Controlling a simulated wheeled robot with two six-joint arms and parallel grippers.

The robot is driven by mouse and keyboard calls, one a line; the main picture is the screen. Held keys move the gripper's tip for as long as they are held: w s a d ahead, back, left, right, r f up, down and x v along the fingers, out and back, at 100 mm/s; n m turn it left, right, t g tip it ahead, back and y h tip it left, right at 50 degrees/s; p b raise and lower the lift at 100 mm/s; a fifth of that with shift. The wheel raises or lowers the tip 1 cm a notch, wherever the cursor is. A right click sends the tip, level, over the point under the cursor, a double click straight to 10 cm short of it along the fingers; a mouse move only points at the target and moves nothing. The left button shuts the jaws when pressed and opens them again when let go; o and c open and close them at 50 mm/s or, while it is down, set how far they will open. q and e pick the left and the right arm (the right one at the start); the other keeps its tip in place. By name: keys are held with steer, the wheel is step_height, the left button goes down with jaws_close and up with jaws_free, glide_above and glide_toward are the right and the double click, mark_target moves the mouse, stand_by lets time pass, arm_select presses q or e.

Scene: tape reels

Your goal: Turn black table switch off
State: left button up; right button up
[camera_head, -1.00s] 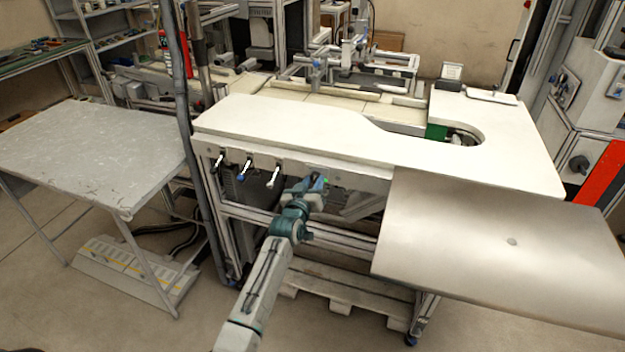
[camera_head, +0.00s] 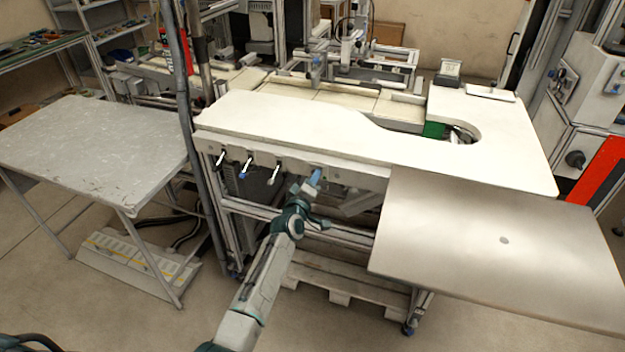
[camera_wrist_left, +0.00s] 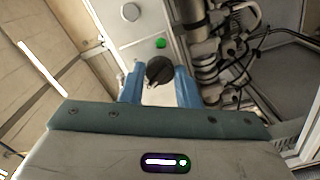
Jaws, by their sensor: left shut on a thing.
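The black table switch (camera_wrist_left: 160,71) is a round dark knob on a light panel, seen in the left wrist view just below a small green light. My left gripper (camera_head: 314,177) has its blue fingers at the panel under the white table's front edge. In the left wrist view its fingertips stand on either side of the knob, and the gripper is shut on it. In the head view the switch is hidden behind the gripper. My right gripper is not in view.
The white table (camera_head: 290,122) has several small levers along its front edge, left of my gripper. A metal plate (camera_head: 450,235) sticks out at the right. A grey side table (camera_head: 90,150) stands left. A wooden pallet (camera_head: 330,280) lies below.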

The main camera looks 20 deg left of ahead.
arm_select(q)
steer(key=shift+n, duration=0.5)
steer(key=o, duration=1)
steer(key=shift+c, duration=0.2)
steer(key=s+p, duration=0.2)
steer(key=s, duration=0.8)
steer(key=shift+s+a+p, duration=0.2)
steer(key=shift+s+p, duration=0.1)
steer(key=shift+s, duration=0.1)
